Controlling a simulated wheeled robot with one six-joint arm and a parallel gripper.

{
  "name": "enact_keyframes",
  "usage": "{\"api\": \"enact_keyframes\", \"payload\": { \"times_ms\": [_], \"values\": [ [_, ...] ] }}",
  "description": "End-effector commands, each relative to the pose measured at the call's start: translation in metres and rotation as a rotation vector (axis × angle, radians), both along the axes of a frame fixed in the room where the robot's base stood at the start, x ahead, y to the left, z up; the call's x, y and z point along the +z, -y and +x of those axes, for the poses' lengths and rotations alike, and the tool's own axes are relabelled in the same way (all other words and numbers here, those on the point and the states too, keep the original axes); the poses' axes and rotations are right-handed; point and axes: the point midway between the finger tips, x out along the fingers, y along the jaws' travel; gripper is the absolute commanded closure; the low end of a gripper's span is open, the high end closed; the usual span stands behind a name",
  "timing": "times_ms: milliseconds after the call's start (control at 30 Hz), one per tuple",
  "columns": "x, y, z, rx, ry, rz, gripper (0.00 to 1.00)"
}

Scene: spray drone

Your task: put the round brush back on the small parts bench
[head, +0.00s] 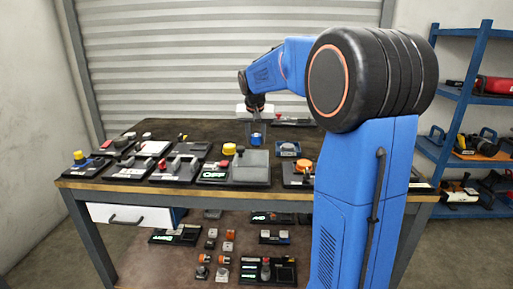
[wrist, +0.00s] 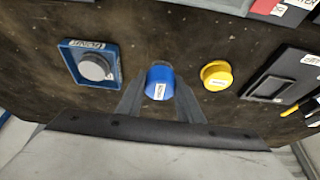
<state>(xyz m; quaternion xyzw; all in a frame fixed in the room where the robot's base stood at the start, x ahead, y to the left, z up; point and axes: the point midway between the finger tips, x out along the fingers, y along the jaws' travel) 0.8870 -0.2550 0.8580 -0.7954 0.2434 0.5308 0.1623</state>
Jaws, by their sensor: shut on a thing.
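My gripper (head: 257,122) is shut on a small blue round piece (head: 257,139) above the dark bench top (head: 130,183). In the wrist view, the blue round piece (wrist: 160,82) sits between the two grey fingers of my gripper (wrist: 160,100) and bears a white label too blurred to read. It fits the round brush, but no bristles show; its underside is hidden. I cannot tell whether it touches the bench top.
A blue square tray (wrist: 92,65) with a grey round part lies on one side of the held piece, a yellow round knob (wrist: 216,75) on the other. Bare bench surface lies between them. Several black device panels (head: 175,169) line the bench's front edge. Blue shelves (head: 470,100) stand at right.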

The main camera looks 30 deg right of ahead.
Motion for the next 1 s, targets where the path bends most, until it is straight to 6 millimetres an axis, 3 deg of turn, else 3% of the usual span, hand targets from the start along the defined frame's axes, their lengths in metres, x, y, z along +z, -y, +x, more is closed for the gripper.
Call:
{"api": "enact_keyframes", "payload": {
  "times_ms": [333, 733, 767, 800, 833, 1000],
  "values": [
    [-0.036, 0.0, 0.0, 0.0, -0.001, 0.001, 0.88],
    [-0.041, 0.0, 0.0, 0.0, 0.0, 0.0, 0.88],
    [-0.04, 0.0, 0.0, 0.0, 0.0, 0.0, 0.62],
    [-0.04, 0.0, 0.0, 0.0, 0.001, -0.001, 0.53],
    [-0.04, 0.0, 0.0, 0.0, 0.001, -0.001, 0.48],
    [-0.04, 0.0, 0.0, 0.0, 0.001, -0.001, 0.48]
  ]
}}
